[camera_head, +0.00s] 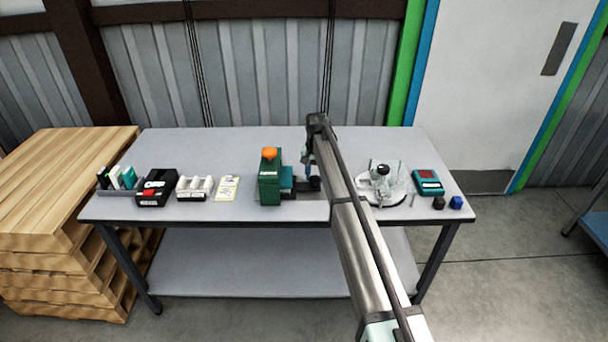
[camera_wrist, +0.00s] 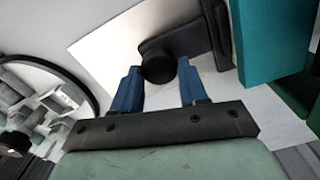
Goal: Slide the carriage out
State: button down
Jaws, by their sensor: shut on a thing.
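A green machine (camera_head: 269,185) with an orange knob on top (camera_head: 269,153) stands at the middle of the table. On its right side sits a teal block (camera_head: 287,178), which also shows at the upper right of the wrist view (camera_wrist: 268,40). A dark carriage piece (camera_wrist: 185,35) with a round black knob (camera_wrist: 159,68) sticks out beside the teal block. My gripper (camera_wrist: 158,78) has its blue fingers on either side of this knob and is shut on it. In the head view my arm partly covers this spot.
A clear round device (camera_head: 383,185) stands just right of my arm, with a teal meter (camera_head: 427,182) beyond it. A label card (camera_head: 227,188), a white rack (camera_head: 195,188) and a black box (camera_head: 156,188) stand to the left. The back of the table is clear.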

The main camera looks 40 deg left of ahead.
jog(key=w+d, duration=0.6)
jog(key=shift+w+d, duration=0.2)
jog(key=c, duration=0.6)
grip_release()
jog(key=shift+r, duration=0.5)
notch_tip(320, 180, up, 13)
jog(key=shift+f, duration=0.1)
